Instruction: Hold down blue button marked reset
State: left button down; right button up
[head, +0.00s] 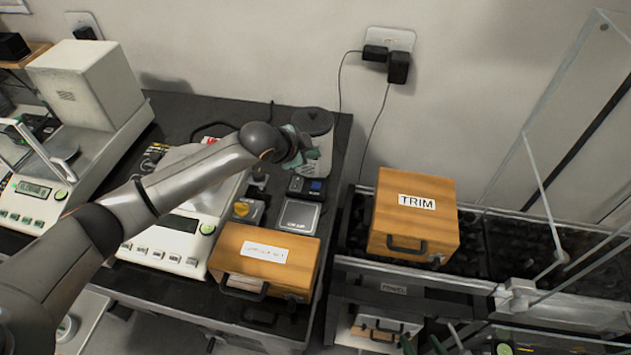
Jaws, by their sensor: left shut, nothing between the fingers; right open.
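A small dark device (298,187) with a blue patch (316,186) stands on the black table behind a small silver-plated scale. The blue patch may be the button; no reset marking is readable. My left arm reaches in from the left, and my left gripper (303,150) is shut and empty. It is just above and behind the device, in front of a grey lidded canister, apart from the blue patch as far as I can tell. My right gripper (431,344) shows only partly at the bottom edge, with dark fingers apart, away from the device.
The small scale (298,216) is in front of the device. A labelled wooden box (265,262) stands nearer, and a TRIM box (412,222) stands to the right. The canister (315,125) is behind. White balances (185,230) are left, partly under my arm.

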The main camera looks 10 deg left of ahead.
pick_arm(q)
jog(key=b, duration=0.7)
send_over(312, 187)
notch_tip(312, 187, down, 6)
jog(key=shift+f, duration=0.25)
notch_tip(312, 187, down, 2)
jog(key=shift+f+b, duration=0.1)
jog(key=shift+b, duration=0.25)
jog(key=shift+f, duration=0.1)
dwell(1.3)
jog(key=shift+d+f, duration=0.1)
jog(key=shift+f, duration=0.3)
jog(key=shift+f, duration=0.45)
dwell(2.1)
